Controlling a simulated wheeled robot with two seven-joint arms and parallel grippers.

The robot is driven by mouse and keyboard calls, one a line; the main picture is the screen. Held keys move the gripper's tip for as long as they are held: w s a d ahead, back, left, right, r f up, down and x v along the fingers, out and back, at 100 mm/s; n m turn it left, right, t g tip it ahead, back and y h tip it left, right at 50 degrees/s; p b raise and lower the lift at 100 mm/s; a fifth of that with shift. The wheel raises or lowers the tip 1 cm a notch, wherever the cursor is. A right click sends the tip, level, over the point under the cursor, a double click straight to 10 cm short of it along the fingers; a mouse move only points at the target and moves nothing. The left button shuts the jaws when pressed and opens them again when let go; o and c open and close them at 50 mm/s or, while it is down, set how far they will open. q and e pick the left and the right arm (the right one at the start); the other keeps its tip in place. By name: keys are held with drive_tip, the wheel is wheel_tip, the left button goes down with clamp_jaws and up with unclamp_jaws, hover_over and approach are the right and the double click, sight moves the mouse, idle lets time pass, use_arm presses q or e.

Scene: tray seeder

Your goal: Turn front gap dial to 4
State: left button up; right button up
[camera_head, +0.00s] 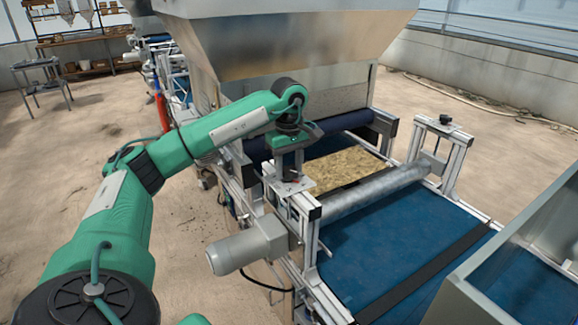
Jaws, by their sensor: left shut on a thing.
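My green left arm comes in from the left, and its left gripper (291,178) points down over the metal bracket (298,188) at the front roller's near end. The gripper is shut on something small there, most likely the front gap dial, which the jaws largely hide. The number on it is too small to read. A similar dark knob (445,120) sits on top of the post at the roller's far end. My right gripper is not in view.
The metal roller (375,193) spans the blue conveyor belt (400,245). A large metal hopper (290,40) rises behind my left gripper. A grey motor (247,247) sticks out below it. A metal bin (525,245) stands at the lower right. Sandy floor is open at left.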

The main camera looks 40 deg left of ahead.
sight(289, 170)
use_arm(q)
drive_tip(key=shift+r, duration=0.1)
drive_tip(key=o, duration=1)
wheel_tip(289, 170, up, 4)
drive_tip(key=shift+w+r+b, duration=0.1)
drive_tip(key=shift+r+b, duration=0.1)
drive_tip(key=shift+b, duration=0.3)
drive_tip(key=shift+r+p, duration=1.25)
drive_tip(key=shift+r, duration=3.4)
